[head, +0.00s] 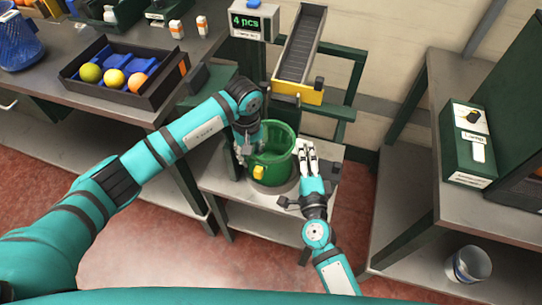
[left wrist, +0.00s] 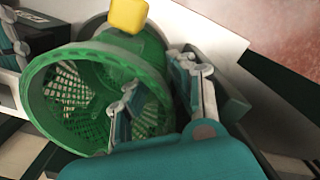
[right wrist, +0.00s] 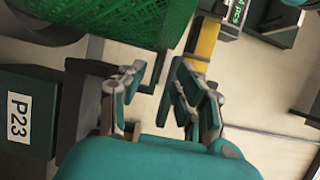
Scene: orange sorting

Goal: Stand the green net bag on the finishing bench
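The green net bag (head: 272,152) stands open and upright on a round plate on the low stand in the head view, with a yellow tag (head: 258,172) on its front. My left gripper (head: 243,148) is at the bag's left rim. In the left wrist view, its open fingers (left wrist: 160,100) sit on either side of the bag's wall (left wrist: 60,110), one over the mouth and one outside. My right gripper (head: 307,152) is open and empty just right of the bag; the bag also shows at the upper left of the right wrist view (right wrist: 120,20). No readable sign names the finishing bench.
A grey bench (head: 485,215) at the right carries a green device (head: 468,140). A chute (head: 302,45) and a "4 pcs" display (head: 248,22) stand behind the bag. A black tray (head: 150,105) of fruit is on the left bench. A white bucket (head: 470,265) is low at the right.

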